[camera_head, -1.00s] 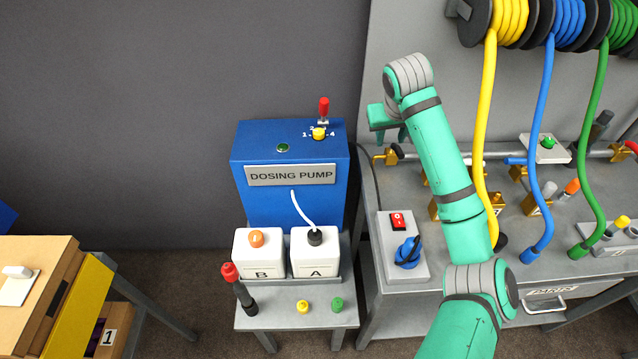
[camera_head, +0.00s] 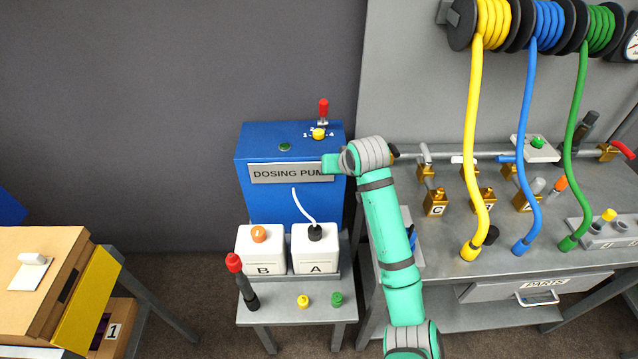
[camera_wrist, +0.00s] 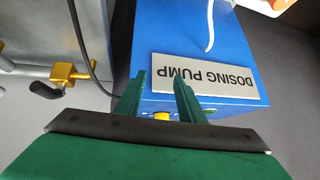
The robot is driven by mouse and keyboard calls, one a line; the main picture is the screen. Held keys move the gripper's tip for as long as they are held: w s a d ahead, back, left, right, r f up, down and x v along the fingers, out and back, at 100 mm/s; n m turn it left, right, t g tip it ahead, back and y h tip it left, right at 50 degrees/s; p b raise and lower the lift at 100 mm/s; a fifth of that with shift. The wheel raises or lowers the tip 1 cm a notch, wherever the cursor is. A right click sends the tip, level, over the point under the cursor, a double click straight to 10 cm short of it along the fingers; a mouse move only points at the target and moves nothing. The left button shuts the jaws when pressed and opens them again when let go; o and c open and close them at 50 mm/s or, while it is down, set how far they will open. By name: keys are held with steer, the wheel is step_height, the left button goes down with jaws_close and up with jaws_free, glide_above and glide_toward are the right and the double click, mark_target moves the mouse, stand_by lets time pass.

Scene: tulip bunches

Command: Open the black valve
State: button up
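The black valve is a brass body (camera_wrist: 72,74) with a black handle (camera_wrist: 46,90), at the left of the wrist view. In the head view its black handle (camera_head: 394,152) shows at the left end of the grey pipe, and my arm hides most of the rest. My gripper (camera_head: 328,163) is in front of the dosing pump's upper right side, left of the valve and apart from it. In the wrist view my gripper (camera_wrist: 158,95) has its two green fingers apart with nothing between them, over the pump.
The blue dosing pump (camera_head: 262,205) stands right by my gripper, with a red-topped lever (camera_head: 323,110) on top. Containers B (camera_head: 261,250) and A (camera_head: 315,250) stand before it. Yellow (camera_head: 473,130), blue (camera_head: 533,100) and green (camera_head: 575,110) hoses hang over the bench at right.

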steer(key=shift+t+y, duration=0.5)
steer(key=shift+y, duration=0.1)
steer(key=shift+s+a+f, duration=0.25)
steer(key=shift+a+f, duration=0.2)
steer(key=shift+a, duration=0.35)
steer(key=shift+s+a+f, duration=0.3)
steer(key=shift+a+f, duration=0.2)
steer(key=shift+a, duration=0.25)
steer(key=shift+s+a+f, duration=0.25)
steer(key=shift+a+f, duration=0.2)
steer(key=shift+a, duration=0.35)
steer(key=shift+c, duration=0.4)
